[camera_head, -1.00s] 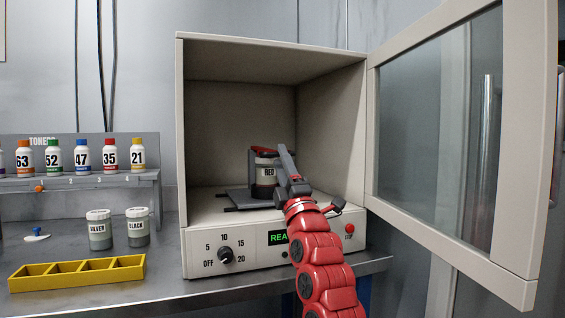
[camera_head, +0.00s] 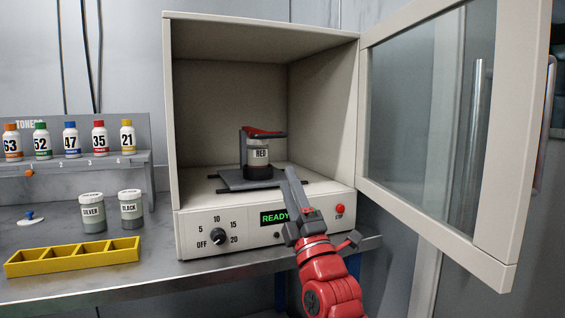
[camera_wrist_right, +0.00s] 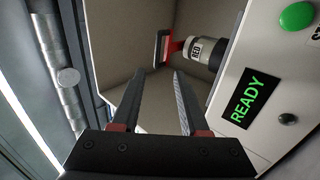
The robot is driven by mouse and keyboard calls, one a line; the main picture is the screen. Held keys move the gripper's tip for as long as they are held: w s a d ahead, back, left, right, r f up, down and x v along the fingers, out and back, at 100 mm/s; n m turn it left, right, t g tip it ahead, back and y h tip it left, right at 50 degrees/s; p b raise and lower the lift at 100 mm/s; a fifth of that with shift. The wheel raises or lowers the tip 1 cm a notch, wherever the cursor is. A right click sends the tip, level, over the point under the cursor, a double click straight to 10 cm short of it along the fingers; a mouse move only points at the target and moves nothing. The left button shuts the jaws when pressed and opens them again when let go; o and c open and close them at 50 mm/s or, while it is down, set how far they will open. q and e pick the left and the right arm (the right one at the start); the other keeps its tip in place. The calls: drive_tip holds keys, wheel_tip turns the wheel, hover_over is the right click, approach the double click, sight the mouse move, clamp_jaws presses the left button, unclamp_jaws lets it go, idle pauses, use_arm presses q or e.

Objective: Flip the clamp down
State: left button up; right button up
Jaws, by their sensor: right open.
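The clamp (camera_head: 265,131), with a red top and a dark grey arm, lies about level across the top of the jar labelled RED (camera_head: 258,154). The jar stands upright on a dark grey plate (camera_head: 235,181) inside the open cabinet. In the right wrist view, the clamp's red part (camera_wrist_right: 174,47) is at the lid end of the jar (camera_wrist_right: 199,52). My right gripper (camera_head: 288,198) is open and empty, in front of the cabinet opening and apart from the clamp and jar. In the right wrist view its two fingers (camera_wrist_right: 158,78) have a clear gap. My left gripper is not in view.
The cabinet door (camera_head: 430,125) stands open at the right. The front panel has a dial (camera_head: 218,236), a lit READY display (camera_head: 274,217) and a red button (camera_head: 340,209). SILVER (camera_head: 92,213) and BLACK (camera_head: 131,210) jars and a yellow tray (camera_head: 73,256) stand to the left.

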drive_tip(key=p+v, duration=0.1)
drive_tip(key=v, duration=0.4)
drive_tip(key=shift+s+f, duration=0.2)
drive_tip(key=shift+d+f, duration=0.1)
